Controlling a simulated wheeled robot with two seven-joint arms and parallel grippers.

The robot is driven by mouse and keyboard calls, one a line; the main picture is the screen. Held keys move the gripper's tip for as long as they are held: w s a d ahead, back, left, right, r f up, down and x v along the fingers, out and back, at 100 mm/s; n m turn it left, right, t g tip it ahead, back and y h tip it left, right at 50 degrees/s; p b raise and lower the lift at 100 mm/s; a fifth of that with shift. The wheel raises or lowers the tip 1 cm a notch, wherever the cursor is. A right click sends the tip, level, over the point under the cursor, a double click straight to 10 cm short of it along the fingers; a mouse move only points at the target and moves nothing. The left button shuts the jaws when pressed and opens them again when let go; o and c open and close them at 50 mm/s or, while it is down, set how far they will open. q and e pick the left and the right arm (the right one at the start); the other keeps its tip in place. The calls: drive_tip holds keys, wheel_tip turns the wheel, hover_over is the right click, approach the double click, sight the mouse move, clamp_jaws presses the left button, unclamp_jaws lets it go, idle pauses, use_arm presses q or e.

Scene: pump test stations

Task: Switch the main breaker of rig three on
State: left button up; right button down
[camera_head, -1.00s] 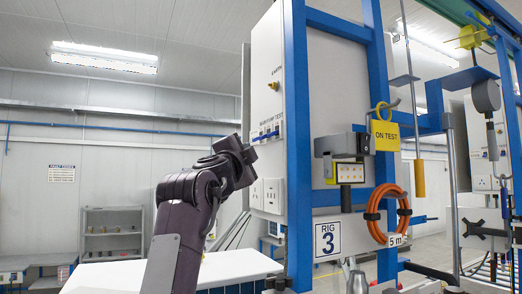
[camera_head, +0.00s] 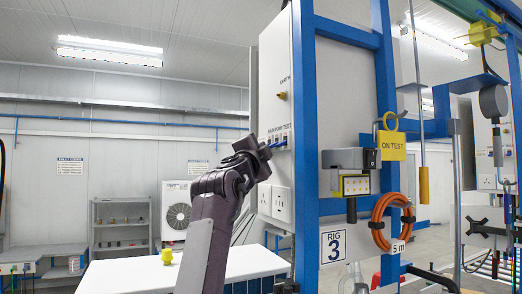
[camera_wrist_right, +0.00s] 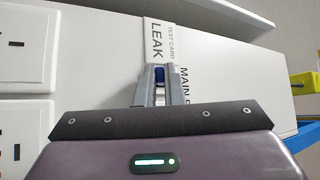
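Rig three's white panel (camera_head: 274,60) stands on a blue frame with the sign RIG 3 (camera_head: 333,246). A row of small blue switches (camera_head: 280,141) under a printed label is partly hidden by my right gripper (camera_head: 262,150). In the right wrist view, the right gripper (camera_wrist_right: 158,82) has its grey fingers close together at the panel face. A blue switch lever (camera_wrist_right: 159,73) shows between or just behind the tips. Touch, grip and the lever's position are unclear. Labels LEAK TEST CARD and MAIN lie beyond it. My left gripper is not in view.
White sockets (camera_head: 282,204) sit below the switches, also at left in the wrist view (camera_wrist_right: 25,45). A yellow ON TEST tag (camera_head: 391,146) and an orange coiled hose (camera_head: 391,222) hang on the frame. A white table (camera_head: 130,272) is at lower left.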

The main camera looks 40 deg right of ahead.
use_arm(q)
drive_tip(key=shift+s+a, duration=0.15)
drive_tip(key=shift+s, duration=0.2)
use_arm(e)
drive_tip(key=shift+r, duration=0.1)
use_arm(q)
drive_tip(key=shift+w+d, duration=0.2)
use_arm(e)
drive_tip(key=shift+r+m+g+y, duration=0.6)
drive_tip(key=shift+m+y, duration=0.4)
drive_tip(key=shift+m, duration=0.3)
drive_tip(key=shift+r+m+g+y, duration=0.6)
drive_tip(key=shift+m+y, duration=0.4)
drive_tip(key=shift+m, duration=0.3)
drive_tip(key=shift+r+m+g+y, duration=0.45)
drive_tip(key=shift+m+g+y, duration=0.25)
drive_tip(key=shift+m+y, duration=0.45)
drive_tip(key=shift+r+m, duration=0.15)
drive_tip(key=shift+m, duration=0.2)
use_arm(q)
drive_tip(key=shift+a, duration=0.1)
